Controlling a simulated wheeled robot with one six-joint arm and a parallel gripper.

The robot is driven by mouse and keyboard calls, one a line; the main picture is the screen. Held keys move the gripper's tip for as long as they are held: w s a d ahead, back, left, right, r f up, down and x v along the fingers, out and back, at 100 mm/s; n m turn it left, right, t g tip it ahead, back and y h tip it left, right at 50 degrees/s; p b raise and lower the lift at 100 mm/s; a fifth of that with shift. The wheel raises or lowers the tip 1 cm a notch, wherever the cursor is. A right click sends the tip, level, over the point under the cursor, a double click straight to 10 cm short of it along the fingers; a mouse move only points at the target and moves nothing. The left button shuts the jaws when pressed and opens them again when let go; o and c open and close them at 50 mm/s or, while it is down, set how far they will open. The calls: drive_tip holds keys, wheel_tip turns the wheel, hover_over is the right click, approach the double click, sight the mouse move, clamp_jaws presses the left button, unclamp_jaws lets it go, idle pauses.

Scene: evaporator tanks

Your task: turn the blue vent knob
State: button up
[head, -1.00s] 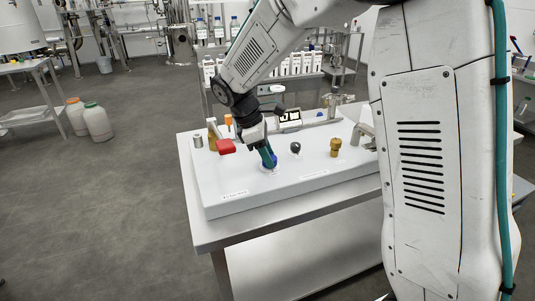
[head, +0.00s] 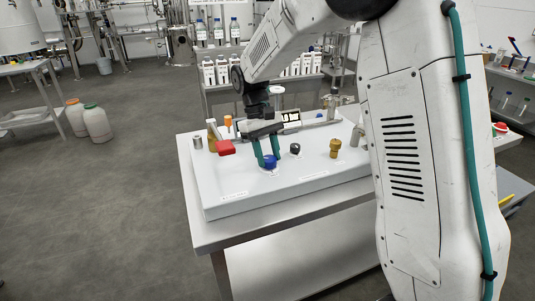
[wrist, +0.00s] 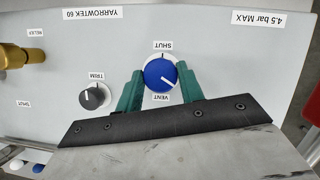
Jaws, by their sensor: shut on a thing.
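The blue vent knob (wrist: 160,75) sits on a pale panel (wrist: 250,60), between upside-down labels SHUT above it and VENT below it in the wrist view. Its white pointer line slants toward the lower right there, off the VENT label. My gripper (wrist: 160,85) has its two green fingers on the left and right sides of the knob, shut on it. In the head view the knob (head: 270,162) shows near the panel's front, with my gripper (head: 266,158) coming down on it from above.
A black trim knob (wrist: 95,95) stands beside the vent knob. A brass relief fitting (wrist: 20,55) lies beyond it. In the head view a red handle (head: 226,148) is close to the left of my gripper, with an orange-capped part (head: 228,121) behind.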

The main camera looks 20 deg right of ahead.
drive_tip(key=m+y, duration=0.1)
drive_tip(key=m, duration=0.1)
drive_tip(key=m+y, duration=0.1)
drive_tip(key=m, duration=0.2)
drive_tip(key=shift+d+m, duration=0.2)
drive_tip(key=shift+m, duration=0.1)
drive_tip(key=m+y, duration=0.1)
drive_tip(key=m, duration=0.2)
drive_tip(key=m+t+y, duration=0.1)
drive_tip(key=m, duration=0.1)
drive_tip(key=shift+d+m, duration=0.1)
drive_tip(key=shift+m, duration=0.3)
drive_tip(key=o, duration=1)
drive_tip(key=shift+r, duration=0.1)
drive_tip(key=v, duration=0.7)
drive_tip(key=shift+d+r, duration=0.25)
drive_tip(key=shift+r, duration=0.05)
